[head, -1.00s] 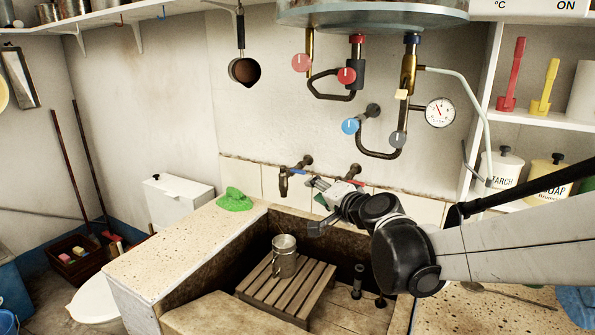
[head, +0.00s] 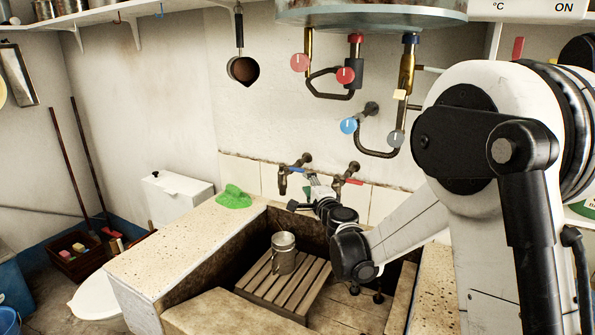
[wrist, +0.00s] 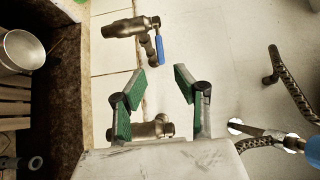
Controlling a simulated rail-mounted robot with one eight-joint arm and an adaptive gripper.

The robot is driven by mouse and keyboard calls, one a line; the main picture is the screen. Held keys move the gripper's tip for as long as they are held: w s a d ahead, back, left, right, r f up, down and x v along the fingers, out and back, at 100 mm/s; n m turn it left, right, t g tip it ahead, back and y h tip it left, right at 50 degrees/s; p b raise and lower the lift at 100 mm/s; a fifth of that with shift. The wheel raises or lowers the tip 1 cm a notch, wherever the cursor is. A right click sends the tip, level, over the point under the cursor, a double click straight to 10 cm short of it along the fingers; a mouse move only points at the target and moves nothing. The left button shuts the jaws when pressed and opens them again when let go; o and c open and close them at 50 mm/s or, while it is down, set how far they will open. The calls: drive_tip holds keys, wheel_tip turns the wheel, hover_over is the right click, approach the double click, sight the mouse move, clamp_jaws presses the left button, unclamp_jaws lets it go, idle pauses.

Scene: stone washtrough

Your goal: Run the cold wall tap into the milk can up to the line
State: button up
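The cold wall tap (head: 284,181), brass with a blue lever (head: 297,169), is on the tiled wall above the trough. In the wrist view the tap (wrist: 126,28) lies beyond my fingertips, its blue lever (wrist: 159,48) pointing toward the space between them. My gripper (wrist: 162,80) is open and empty, apart from the lever. In the head view my gripper (head: 305,198) is just below and right of the cold tap. The metal milk can (head: 284,258) stands upright on a slatted wooden rack (head: 262,287) in the trough; its fill line cannot be made out.
A red-lever tap (head: 338,184) is right of the cold tap, partly behind my gripper in the wrist view. Pipes with round valves (head: 348,125) are on the wall above. A green cloth (head: 234,197) lies on the stone rim (head: 170,245). A pan (head: 243,69) hangs on the wall.

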sight(299, 171)
drive_tip(key=x, duration=1.1)
clamp_jaws()
